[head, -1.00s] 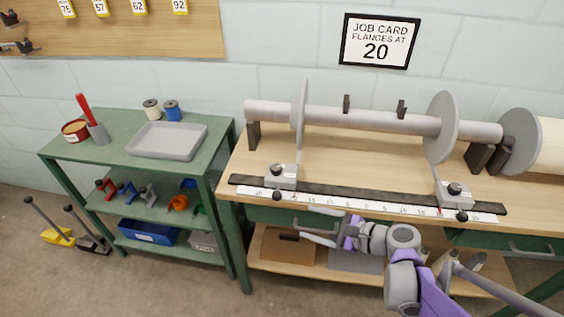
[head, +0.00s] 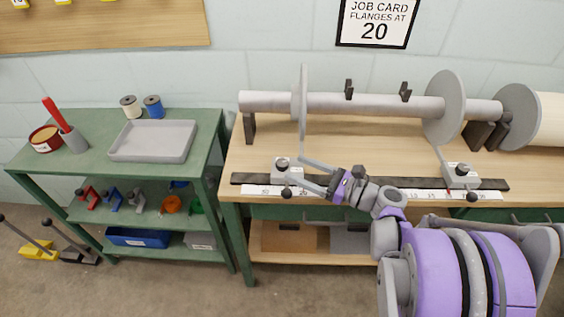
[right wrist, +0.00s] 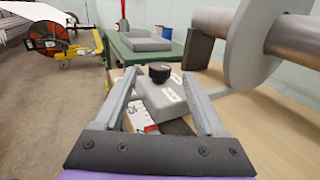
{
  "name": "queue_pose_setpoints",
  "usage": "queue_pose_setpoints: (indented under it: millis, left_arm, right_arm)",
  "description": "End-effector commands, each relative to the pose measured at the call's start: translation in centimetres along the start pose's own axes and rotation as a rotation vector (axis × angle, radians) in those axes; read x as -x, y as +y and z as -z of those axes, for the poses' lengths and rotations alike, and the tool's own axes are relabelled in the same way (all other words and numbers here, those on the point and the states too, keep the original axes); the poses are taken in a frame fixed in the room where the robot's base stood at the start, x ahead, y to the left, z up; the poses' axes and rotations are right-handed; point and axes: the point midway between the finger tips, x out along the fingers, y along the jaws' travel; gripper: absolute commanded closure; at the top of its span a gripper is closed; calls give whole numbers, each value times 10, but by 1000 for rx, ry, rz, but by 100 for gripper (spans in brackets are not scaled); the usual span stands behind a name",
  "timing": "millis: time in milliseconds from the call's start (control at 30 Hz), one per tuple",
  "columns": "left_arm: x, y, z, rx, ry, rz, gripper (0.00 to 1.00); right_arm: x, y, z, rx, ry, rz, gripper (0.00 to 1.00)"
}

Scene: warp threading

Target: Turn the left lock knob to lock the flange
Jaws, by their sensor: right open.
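The left lock knob (head: 283,163) is a small black knob on top of a grey carriage block (head: 280,174) at the left end of the dark rail. In the right wrist view the knob (right wrist: 160,72) stands upright ahead of my fingers, on the block (right wrist: 163,101). The left flange (head: 303,112) is a grey disc on the roller (head: 365,106), above the block. My right gripper (head: 302,173) is open, with its fingers pointing left at the block; in the right wrist view its fingers (right wrist: 161,105) flank the block. My left gripper does not show.
The rail (head: 400,182) and a white scale (head: 323,194) run along the bench's front edge. A second block (head: 461,180) sits at the rail's right end under the right flange (head: 444,108). A green cart (head: 90,140) with a grey tray (head: 153,155) stands to the left.

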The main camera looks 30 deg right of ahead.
Motion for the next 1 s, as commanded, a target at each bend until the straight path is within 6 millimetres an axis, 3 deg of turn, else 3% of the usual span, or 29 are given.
queue_pose_setpoints:
  millis: [100, 300, 700, 1000]
  left_arm:
    - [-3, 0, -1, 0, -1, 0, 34]
    - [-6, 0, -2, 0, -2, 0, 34]
    - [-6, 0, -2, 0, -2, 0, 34]
    - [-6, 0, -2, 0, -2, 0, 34]
  right_arm:
    - [-23, 1, 1, -1, 0, -5, 27]
    - [-47, 0, 1, 1, 1, -2, 27]
    - [-54, 0, 0, 2, 1, 1, 29]
    - [-54, 0, 0, 2, 1, 0, 83]
